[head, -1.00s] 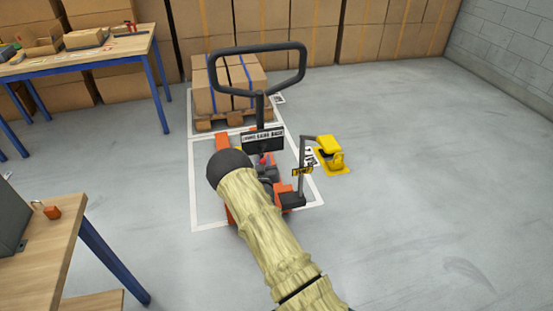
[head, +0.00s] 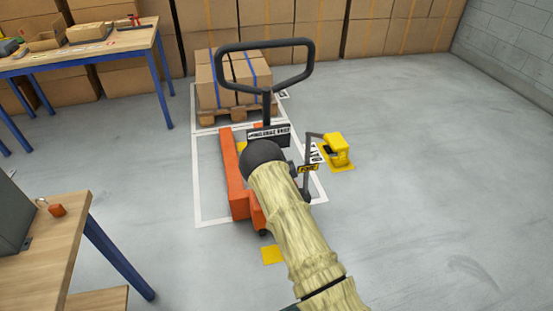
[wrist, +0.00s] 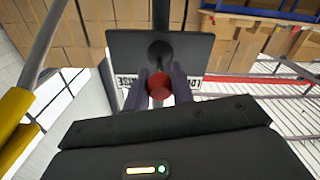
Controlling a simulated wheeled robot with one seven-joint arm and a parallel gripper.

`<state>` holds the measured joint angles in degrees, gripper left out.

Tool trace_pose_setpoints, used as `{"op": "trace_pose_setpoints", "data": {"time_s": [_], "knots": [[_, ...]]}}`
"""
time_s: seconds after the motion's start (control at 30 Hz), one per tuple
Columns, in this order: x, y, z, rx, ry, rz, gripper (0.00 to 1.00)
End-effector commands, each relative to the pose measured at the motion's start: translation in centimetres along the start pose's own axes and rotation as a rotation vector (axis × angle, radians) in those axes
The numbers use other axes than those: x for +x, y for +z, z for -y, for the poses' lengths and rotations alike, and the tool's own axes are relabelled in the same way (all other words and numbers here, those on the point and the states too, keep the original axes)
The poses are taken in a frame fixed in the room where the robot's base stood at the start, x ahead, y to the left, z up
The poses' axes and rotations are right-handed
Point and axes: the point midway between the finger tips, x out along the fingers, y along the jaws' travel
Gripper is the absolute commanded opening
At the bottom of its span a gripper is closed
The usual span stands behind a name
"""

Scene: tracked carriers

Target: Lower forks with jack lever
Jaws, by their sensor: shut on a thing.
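The pallet jack stands on the floor with its orange body (head: 236,180) and black loop handle (head: 308,62). A dark plate with a white label (head: 270,132) sits at the foot of the handle; it fills the middle of the wrist view (wrist: 125,48). The jack lever's red knob (wrist: 160,88) shows in front of this plate. My gripper (wrist: 160,90) has one finger on each side of the knob and is shut on it. In the head view my arm's dark end hides the knob and the fingers.
A pallet with strapped boxes (head: 212,90) stands just beyond the jack. A wooden table (head: 50,250) is at near left. Floor at right is clear.

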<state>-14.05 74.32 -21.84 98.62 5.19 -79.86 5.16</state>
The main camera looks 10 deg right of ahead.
Motion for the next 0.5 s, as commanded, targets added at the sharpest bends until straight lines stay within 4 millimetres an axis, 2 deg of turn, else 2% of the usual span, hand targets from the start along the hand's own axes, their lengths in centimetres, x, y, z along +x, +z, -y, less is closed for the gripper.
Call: {"op": "trace_pose_setpoints", "data": {"time_s": [0.1, 0.13, 0.23, 0.5], "knots": [[-0.02, 0.04, 0.09, -0.001, -0.001, 0.001, 0.0], [-0.02, 0.04, 0.09, -0.001, -0.001, 0.001, 0.28], [-0.02, 0.05, 0.0, -0.001, 0.0, 0.001, 0.45], [-0.03, 0.03, -0.07, 0.0, 0.001, 0.001, 0.45]]}}
